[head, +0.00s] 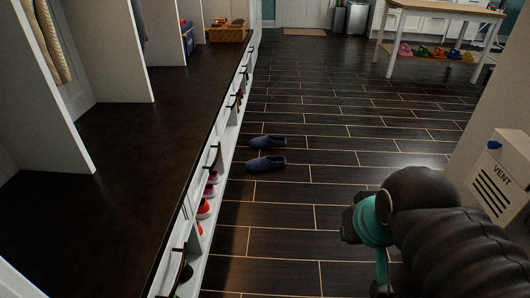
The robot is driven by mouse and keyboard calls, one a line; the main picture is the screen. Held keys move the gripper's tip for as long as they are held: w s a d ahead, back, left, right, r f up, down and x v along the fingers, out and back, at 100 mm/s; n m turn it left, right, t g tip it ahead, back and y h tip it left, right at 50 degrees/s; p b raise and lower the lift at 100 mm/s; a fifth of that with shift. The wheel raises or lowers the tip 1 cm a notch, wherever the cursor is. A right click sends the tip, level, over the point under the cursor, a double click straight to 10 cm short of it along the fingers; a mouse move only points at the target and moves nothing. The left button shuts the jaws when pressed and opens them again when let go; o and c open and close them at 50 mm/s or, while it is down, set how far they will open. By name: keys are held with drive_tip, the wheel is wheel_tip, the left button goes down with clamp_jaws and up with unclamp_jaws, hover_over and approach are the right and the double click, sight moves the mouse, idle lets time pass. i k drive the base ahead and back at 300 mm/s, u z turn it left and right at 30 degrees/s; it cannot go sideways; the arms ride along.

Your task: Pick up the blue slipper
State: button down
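Two blue slippers lie on the dark plank floor beside the shoe cubbies, left of the picture's middle. The farther blue slipper (267,142) and the nearer blue slipper (267,163) lie roughly side by side with a small gap. Both point to the left, soles down. My arm comes in at the lower right, black with a teal band, well right of and nearer than the slippers. My gripper's fingers do not show in the head view. Nothing touches the slippers.
A dark-topped bench (130,140) with cubbies of shoes below runs along the left. A white box marked VENT (497,180) stands at the right. A table (440,12) with bright shoes on its lower shelf stands at the back right. The floor (340,115) around the slippers is clear.

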sight(266, 162)
drive_tip(key=z, duration=0.5)
drive_tip(key=i, duration=2.55)
drive_tip(key=u, duration=0.5)
